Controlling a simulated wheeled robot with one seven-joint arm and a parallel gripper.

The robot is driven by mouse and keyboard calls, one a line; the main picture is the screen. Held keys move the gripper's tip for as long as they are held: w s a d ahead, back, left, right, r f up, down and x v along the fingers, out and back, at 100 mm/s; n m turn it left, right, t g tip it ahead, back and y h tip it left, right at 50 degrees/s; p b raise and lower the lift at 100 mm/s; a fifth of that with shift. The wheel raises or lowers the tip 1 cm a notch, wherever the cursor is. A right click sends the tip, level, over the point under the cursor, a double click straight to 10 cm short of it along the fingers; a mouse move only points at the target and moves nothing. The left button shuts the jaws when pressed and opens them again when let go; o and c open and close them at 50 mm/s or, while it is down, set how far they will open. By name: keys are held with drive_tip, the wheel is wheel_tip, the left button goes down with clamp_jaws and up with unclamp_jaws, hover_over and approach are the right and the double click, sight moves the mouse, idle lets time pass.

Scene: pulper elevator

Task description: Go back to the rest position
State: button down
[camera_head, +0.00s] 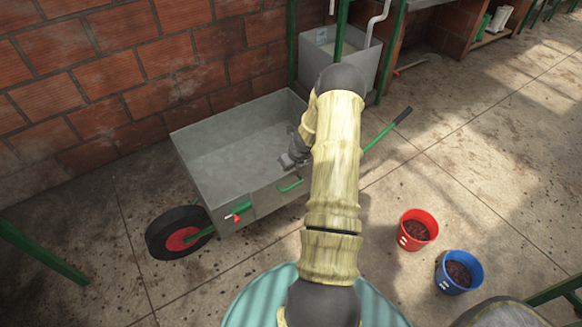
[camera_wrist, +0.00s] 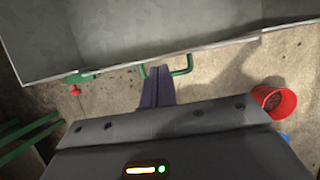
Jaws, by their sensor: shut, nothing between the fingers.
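My gripper (camera_head: 290,160) shows in the head view just over the near right rim of a grey metal wheelbarrow (camera_head: 195,150). In the wrist view my gripper (camera_wrist: 157,84) points toward the green handle (camera_wrist: 183,67) on the wheelbarrow's side. Its two dark fingers are together with nothing between them. I cannot tell whether the fingertips touch the handle. In the head view my arm hides part of the wheelbarrow's right end and the floor behind it.
A red bucket (camera_head: 416,229) and a blue bucket (camera_head: 458,272), both with dark contents, stand on the concrete floor at right. A grey sink (camera_head: 362,65) stands behind the wheelbarrow. A brick wall (camera_head: 100,70) is at left.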

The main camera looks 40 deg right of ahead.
idle(0.3)
drive_tip(key=s+a+r+n, duration=0.1)
drive_tip(key=a+r+n, duration=1.5)
drive_tip(key=a+n, duration=0.1)
drive_tip(key=s+a+r+n+g, duration=0.1)
drive_tip(key=s+a+r+n, duration=0.55)
drive_tip(key=s+n, duration=0.3)
drive_tip(key=s+a+r+n+g, duration=0.1)
drive_tip(key=s+a+r+n, duration=0.5)
drive_tip(key=s+n, duration=0.4)
wheel_tip(320, 180, up, 12)
drive_tip(key=w+p, duration=0.1)
drive_tip(key=p, duration=1.2)
drive_tip(key=shift+w+a, duration=0.3)
drive_tip(key=shift+a, duration=0.15)
